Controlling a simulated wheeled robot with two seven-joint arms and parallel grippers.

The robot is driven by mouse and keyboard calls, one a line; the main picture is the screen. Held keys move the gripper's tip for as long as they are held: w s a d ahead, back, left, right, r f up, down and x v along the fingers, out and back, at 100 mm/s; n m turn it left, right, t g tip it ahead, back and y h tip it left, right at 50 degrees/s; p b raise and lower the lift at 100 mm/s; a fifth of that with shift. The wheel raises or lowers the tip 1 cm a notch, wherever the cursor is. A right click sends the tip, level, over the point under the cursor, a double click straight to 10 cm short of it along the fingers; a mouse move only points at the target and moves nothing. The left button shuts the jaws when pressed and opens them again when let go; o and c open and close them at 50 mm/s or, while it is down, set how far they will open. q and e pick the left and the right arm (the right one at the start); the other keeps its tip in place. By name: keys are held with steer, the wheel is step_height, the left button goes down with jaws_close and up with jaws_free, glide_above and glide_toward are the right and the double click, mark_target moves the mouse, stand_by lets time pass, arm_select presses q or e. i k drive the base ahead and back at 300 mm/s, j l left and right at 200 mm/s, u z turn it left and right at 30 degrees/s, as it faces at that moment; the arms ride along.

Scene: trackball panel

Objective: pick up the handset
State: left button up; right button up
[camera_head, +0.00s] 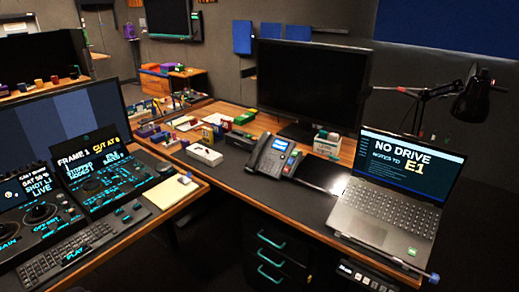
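A dark desk phone (275,157) with a lit blue screen stands on the dark mat in the middle of the desk. Its handset (258,151) appears to rest in the cradle along the phone's left side; it is small and dark against the body, so its exact outline is hard to tell. Neither of my grippers is in view, and nothing is seen touching the phone.
An open laptop (391,193) sits right of the phone, with a large black monitor (311,84) behind. Several small boxes, including a white one (204,154), crowd the left. A control console (75,190) fills the near left. The mat in front of the phone is clear.

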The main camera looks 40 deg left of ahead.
mark_target(251, 163)
steer(key=u, duration=0.4)
steer(key=i+j+u, duration=0.15)
steer(key=j+u, duration=0.2)
steer(key=i+j+u, duration=0.15)
steer(key=u, duration=0.2)
steer(key=i+j+u, duration=0.3)
steer(key=k+l, duration=0.05)
steer(key=k, duration=0.05)
